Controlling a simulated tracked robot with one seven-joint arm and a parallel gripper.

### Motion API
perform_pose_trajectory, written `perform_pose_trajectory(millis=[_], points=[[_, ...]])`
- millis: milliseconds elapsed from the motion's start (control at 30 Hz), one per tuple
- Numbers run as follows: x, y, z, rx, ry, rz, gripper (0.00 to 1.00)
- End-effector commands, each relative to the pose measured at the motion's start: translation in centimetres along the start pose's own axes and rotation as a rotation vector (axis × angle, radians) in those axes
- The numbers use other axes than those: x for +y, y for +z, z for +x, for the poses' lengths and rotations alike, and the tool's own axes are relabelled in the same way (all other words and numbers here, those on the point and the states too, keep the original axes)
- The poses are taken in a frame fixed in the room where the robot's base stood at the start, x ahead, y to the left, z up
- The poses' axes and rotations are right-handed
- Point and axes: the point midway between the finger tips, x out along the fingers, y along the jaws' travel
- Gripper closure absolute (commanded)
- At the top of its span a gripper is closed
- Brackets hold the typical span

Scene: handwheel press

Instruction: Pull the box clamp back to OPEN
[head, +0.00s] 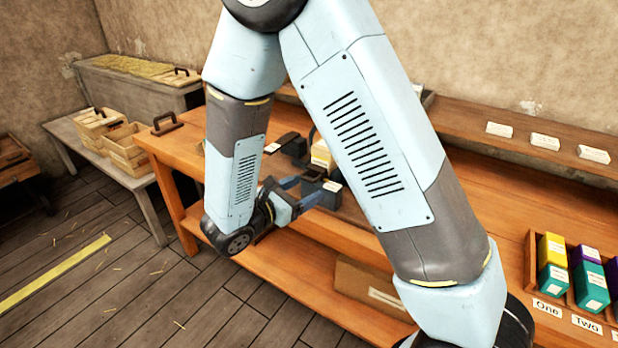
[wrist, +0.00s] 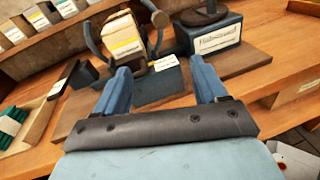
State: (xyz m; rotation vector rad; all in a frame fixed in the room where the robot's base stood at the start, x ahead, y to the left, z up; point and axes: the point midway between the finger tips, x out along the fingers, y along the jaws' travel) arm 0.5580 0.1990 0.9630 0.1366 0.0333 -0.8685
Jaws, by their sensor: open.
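In the wrist view, a cream box (wrist: 121,38) with labels stands in a dark blue-grey fixture (wrist: 158,84). Curved metal arms rise beside the box, and one lever (wrist: 157,30) has a brass-coloured end. I cannot tell for sure which part is the box clamp or read its label. My gripper (wrist: 160,74) is open, its two blue fingers apart in front of the fixture with nothing seen held between them. In the head view my gripper (head: 308,188) is beside the fixture, and the cream box (head: 322,154) is partly hidden by my arm.
A dark labelled block (wrist: 215,42) stands right of the fixture in the wrist view. The orange workbench (head: 340,232) carries a rack of coloured boxes (head: 556,268) at right. A shelf (head: 460,118) runs behind. Wooden crates (head: 128,150) stand on a left bench.

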Motion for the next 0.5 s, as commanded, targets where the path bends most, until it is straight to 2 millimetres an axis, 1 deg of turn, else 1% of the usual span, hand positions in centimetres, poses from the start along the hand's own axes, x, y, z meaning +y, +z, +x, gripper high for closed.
perform_pose_trajectory(millis=[33, 100, 200, 267, 367, 500], points=[[0.6, -1.2, -0.9, -0.016, 0.047, -0.033, 0.28], [1.4, -2.3, -2.0, -0.038, 0.104, -0.064, 0.28], [2.1, -3.5, -3.1, -0.058, 0.163, -0.095, 0.28], [2.4, -3.9, -3.6, -0.067, 0.185, -0.106, 0.28], [2.6, -4.3, -3.8, -0.073, 0.204, -0.115, 0.28], [2.9, -4.3, -2.8, -0.075, 0.207, -0.116, 0.28]])
